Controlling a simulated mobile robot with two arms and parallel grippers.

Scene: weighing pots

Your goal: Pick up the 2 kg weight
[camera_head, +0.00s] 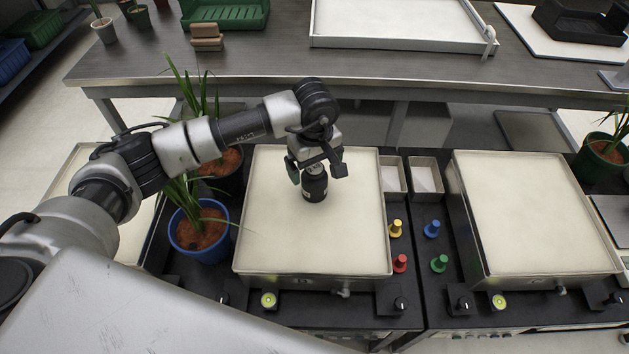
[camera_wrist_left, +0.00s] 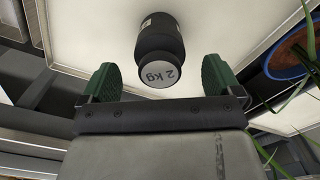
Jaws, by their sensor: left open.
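The 2 kg weight (camera_head: 314,187) is a small black cylinder with a neck, standing on the left cream-topped scale (camera_head: 270,235). In the left wrist view its grey top marked "2 kg" (camera_wrist_left: 158,73) faces the camera. My left gripper (camera_head: 317,168) is open above the weight. Its green-padded fingers (camera_wrist_left: 158,80) are apart, one on each side of the weight's top in the wrist picture. I cannot tell whether either finger touches it. My right gripper is not in view.
A blue pot (camera_head: 199,232) with a plant stands left of the scale. Yellow (camera_head: 395,228), red (camera_head: 400,263), blue (camera_head: 432,229) and green (camera_head: 439,263) pegs stand between the left scale and the right scale (camera_head: 530,225). A metal table (camera_head: 270,62) lies behind.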

